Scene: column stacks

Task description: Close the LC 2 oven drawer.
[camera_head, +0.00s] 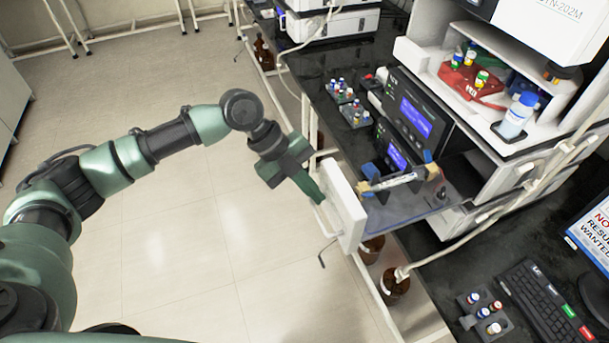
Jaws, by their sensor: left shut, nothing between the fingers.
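The oven drawer is pulled out of the instrument stack, its white front panel (345,208) standing clear of the stack over the bench's front edge. Behind the panel, the drawer's see-through body (420,205) holds a column (392,183) in a tan and blue holder. The frame does not show a label naming this stack LC 2. My left gripper (316,192) is shut and empty, at the outer face of the white panel near its upper left side. I cannot tell whether it touches the panel. My right gripper is not in view.
Dark control modules (415,118) with blue displays stand behind the drawer. A vial rack (486,318) and keyboard (548,300) lie at lower right. Brown bottles (394,286) stand below the bench edge, with a pale tube running from one. The floor (230,240) at left is clear.

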